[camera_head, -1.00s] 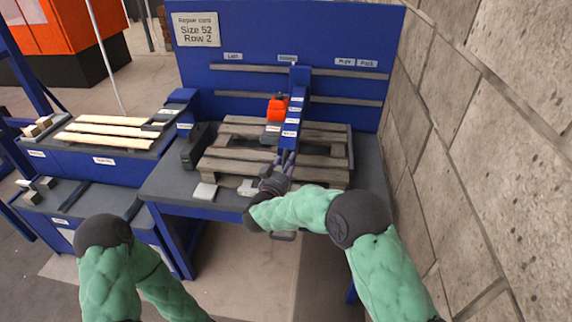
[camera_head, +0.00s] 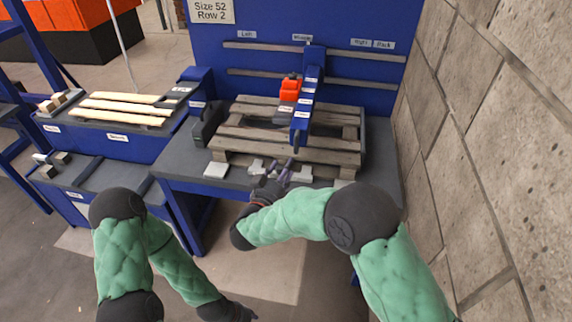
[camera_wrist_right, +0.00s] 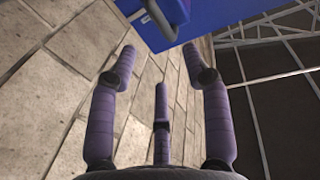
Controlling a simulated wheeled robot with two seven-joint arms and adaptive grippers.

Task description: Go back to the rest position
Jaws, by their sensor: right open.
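My right gripper (camera_head: 284,172) is at the front edge of the blue workbench, just in front of the pallet. Its purple fingers (camera_wrist_right: 160,100) are spread and empty in the right wrist view. A wooden pallet (camera_head: 250,133) lies on the workbench top (camera_head: 180,163). A blue gantry arm (camera_head: 306,95) with a red-orange unit (camera_head: 290,88) stands over the pallet. My left arm hangs low at the lower left of the head view. Its end is dark and small near the bottom edge, and its fingers cannot be made out.
A stone block wall (camera_head: 480,150) stands close on the right. A side bench (camera_head: 110,145) on the left bears pale planks (camera_head: 120,108). A blue back panel (camera_head: 350,25) with labels and rails stands behind the pallet. Open floor (camera_head: 240,270) lies in front of the workbench.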

